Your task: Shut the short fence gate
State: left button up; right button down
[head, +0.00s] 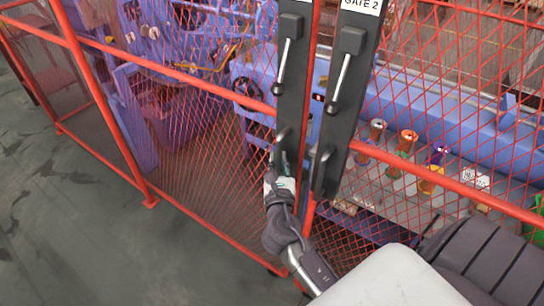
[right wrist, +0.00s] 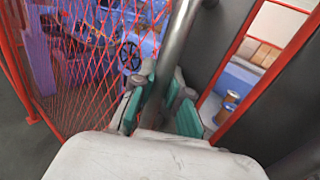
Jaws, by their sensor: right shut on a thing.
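The red mesh fence carries two dark upright lock plates side by side, a left plate (head: 292,75) and a right plate (head: 347,85). Part of a "GATE 2" sign (head: 361,5) shows atop the right plate. Each plate has a slanted metal lever and a lower pull handle. My right gripper (head: 281,165) is at the left plate's lower handle. In the right wrist view its green-padded fingers (right wrist: 160,105) are on either side of a grey metal bar (right wrist: 172,60) and shut on it. A narrow gap shows between the plates. My left gripper is not in view.
Red mesh panels (head: 190,130) run to the left, with a post foot (head: 151,201) on the floor. Blue machinery (head: 140,110) and coloured spools (head: 407,140) stand behind the mesh. The grey floor (head: 70,220) at left is clear.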

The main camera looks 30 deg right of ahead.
jog(key=s, duration=0.1)
jog(key=s+d, duration=0.1)
jog(key=s, duration=0.1)
jog(key=shift+s+d+f, duration=0.1)
jog(key=shift+d, duration=0.1)
jog(key=c, duration=1.5)
grip_release()
jog(key=o, duration=0.4)
jog(key=shift+s+d, duration=0.1)
jog(key=shift+s, duration=0.05)
jog(key=shift+c, duration=0.2)
jog(key=shift+a, duration=0.25)
jog(key=v, duration=1.1)
jog(key=shift+s, duration=0.35)
jog(key=shift+a+f, duration=0.1)
jog(key=shift+a, duration=0.05)
